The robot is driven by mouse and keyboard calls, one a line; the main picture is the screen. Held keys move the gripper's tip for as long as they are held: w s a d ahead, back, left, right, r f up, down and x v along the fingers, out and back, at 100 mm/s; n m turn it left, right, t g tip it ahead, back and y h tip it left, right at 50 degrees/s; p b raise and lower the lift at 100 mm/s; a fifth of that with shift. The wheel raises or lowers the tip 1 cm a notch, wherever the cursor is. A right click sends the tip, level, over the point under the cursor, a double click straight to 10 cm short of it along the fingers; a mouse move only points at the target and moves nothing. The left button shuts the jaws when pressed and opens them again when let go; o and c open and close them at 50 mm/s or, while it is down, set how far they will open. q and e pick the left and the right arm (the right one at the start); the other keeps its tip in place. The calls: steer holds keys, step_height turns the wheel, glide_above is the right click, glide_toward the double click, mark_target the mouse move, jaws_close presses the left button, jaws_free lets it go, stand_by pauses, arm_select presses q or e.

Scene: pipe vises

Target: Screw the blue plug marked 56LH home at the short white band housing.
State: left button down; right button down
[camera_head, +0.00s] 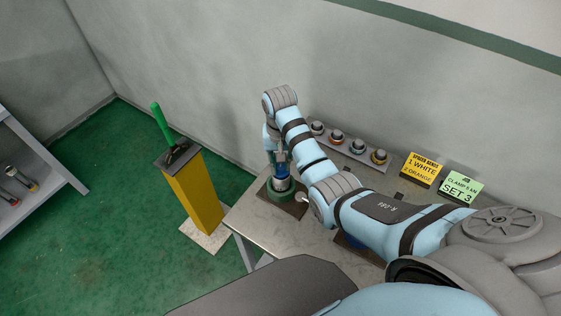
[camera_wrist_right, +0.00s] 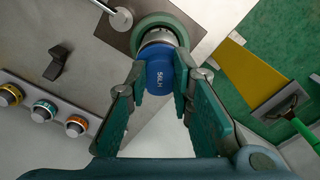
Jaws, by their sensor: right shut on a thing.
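The blue plug marked 56LH (camera_wrist_right: 160,76) shows in the right wrist view with its lettered end toward the camera. My right gripper (camera_wrist_right: 162,82) is shut on it, with one green-padded finger on each side. Right behind the plug is the housing (camera_wrist_right: 158,37), a pale metallic cylinder standing in a green ring on a dark plate. In the head view the housing (camera_head: 282,184) stands near the table's left end, with my right gripper (camera_head: 280,160) above it. I cannot tell how deep the plug sits in the housing. My left gripper is not in view.
A rack (camera_head: 350,148) of several colour-ringed fittings runs along the wall. A yellow sign (camera_head: 421,169) and a green sign (camera_head: 461,187) stand right of it. A yellow pedestal (camera_head: 194,190) with a green-handled lever (camera_head: 161,122) stands left of the table (camera_head: 262,230). My right arm covers much of the table.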

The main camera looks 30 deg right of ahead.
steer(key=shift+r+p, duration=0.1)
steer(key=shift+p, duration=0.3)
steer(key=shift+s+f, duration=0.1)
steer(key=shift+f, duration=0.45)
steer(key=c, duration=1.3)
jaws_free()
steer(key=shift+c, duration=0.2)
